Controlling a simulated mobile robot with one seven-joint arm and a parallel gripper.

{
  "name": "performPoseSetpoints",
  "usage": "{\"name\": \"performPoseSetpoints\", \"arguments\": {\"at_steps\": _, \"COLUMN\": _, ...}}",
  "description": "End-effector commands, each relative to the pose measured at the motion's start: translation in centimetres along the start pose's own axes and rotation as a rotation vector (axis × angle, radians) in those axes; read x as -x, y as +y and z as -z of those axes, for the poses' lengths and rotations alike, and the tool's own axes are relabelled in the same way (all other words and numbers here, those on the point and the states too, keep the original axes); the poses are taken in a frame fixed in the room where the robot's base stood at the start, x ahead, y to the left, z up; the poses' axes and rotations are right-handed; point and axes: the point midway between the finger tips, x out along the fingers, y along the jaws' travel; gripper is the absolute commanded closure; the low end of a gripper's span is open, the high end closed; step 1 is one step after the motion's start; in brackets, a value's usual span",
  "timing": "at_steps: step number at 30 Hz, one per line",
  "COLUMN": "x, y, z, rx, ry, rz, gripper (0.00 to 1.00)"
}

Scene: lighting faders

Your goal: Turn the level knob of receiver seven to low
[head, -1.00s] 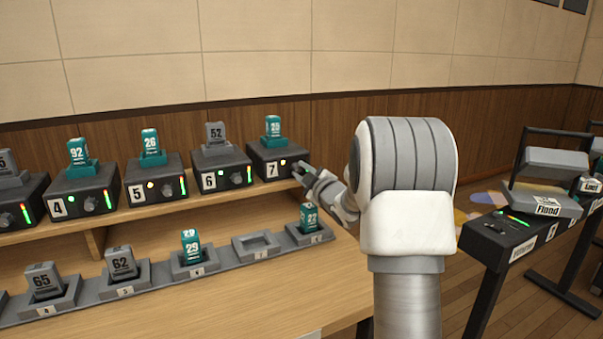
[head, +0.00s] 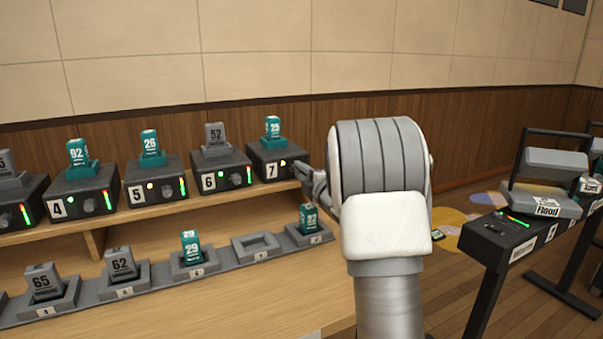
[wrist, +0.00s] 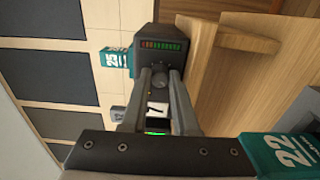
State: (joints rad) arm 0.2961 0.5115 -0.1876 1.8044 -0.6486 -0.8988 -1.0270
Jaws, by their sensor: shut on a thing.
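Receiver seven (head: 268,152) is a black box with a white "7" label at the right end of the upper shelf. A teal pack (head: 273,129) stands on it. In the wrist view its face is turned sideways, with the light bar (wrist: 161,44) showing red and green segments. The round dark level knob (wrist: 160,82) sits between my two fingers. My gripper (head: 303,172) reaches the right side of the receiver's front; in the wrist view my gripper (wrist: 160,74) is shut on the knob. The knob is hidden in the head view.
More numbered receivers (head: 152,183) stand in a row to the left. Below is a charging row with an empty slot (head: 256,247) and a teal pack (head: 308,218) at its right end, also close to my gripper in the wrist view (wrist: 285,157). A black fader stand (head: 500,235) is at the right.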

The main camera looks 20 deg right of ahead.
Motion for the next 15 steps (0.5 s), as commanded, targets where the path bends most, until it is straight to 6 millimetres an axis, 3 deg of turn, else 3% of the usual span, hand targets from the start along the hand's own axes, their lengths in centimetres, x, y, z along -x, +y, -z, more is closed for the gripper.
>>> {"name": "performPoseSetpoints", "arguments": {"at_steps": 14, "x": 0.02, "y": 0.00, "z": -0.09, "rx": 0.016, "ry": -0.002, "rz": 0.000, "gripper": 1.00}}
{"name": "performPoseSetpoints", "arguments": {"at_steps": 15, "x": 0.02, "y": 0.00, "z": -0.09, "rx": 0.016, "ry": -0.002, "rz": 0.000, "gripper": 0.69}}
